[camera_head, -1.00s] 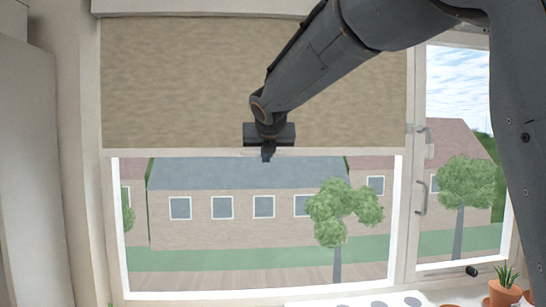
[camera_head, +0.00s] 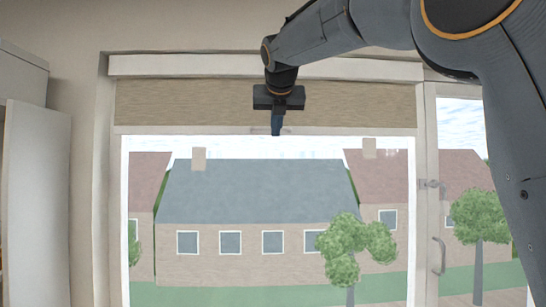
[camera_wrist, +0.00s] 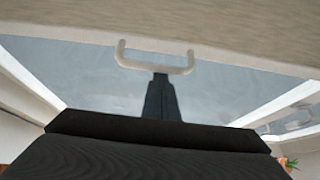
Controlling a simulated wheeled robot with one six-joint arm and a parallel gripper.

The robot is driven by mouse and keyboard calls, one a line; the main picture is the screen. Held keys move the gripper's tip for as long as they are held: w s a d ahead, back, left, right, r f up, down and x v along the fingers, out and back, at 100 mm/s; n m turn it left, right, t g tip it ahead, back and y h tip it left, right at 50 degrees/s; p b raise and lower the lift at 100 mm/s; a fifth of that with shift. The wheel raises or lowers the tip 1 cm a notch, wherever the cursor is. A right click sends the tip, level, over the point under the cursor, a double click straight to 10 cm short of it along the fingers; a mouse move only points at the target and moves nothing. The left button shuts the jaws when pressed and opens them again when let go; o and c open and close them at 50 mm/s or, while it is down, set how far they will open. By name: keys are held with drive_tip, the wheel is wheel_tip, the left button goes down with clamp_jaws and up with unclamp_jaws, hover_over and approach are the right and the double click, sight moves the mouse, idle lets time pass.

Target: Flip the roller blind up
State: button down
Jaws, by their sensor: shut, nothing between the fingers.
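The beige roller blind (camera_head: 200,102) is mostly rolled up, covering only a strip at the top of the window. Its pale bottom bar (camera_head: 180,130) is level. A small pale U-shaped handle (camera_wrist: 155,66) hangs from the bar, shown in the wrist view against the glass. My gripper (camera_head: 276,131) is shut and empty at the middle of the bar, pointing down. In the wrist view its closed fingertips (camera_wrist: 160,78) are right at the handle's crosspiece. I cannot tell whether they touch it.
The white blind housing (camera_head: 180,66) runs just above the blind. A side casement with a grey handle (camera_head: 438,255) is at the right. A pale cabinet (camera_head: 35,200) stands at the left.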

wheel_tip(320, 180, up, 11)
idle(0.5)
drive_tip(key=shift+r, duration=0.1)
idle(0.4)
wheel_tip(320, 180, down, 4)
drive_tip(key=f+b, duration=0.1)
drive_tip(key=b, duration=0.4)
drive_tip(key=v, duration=1.1)
drive_tip(key=shift+r, duration=0.35)
drive_tip(key=shift+w+f, duration=0.1)
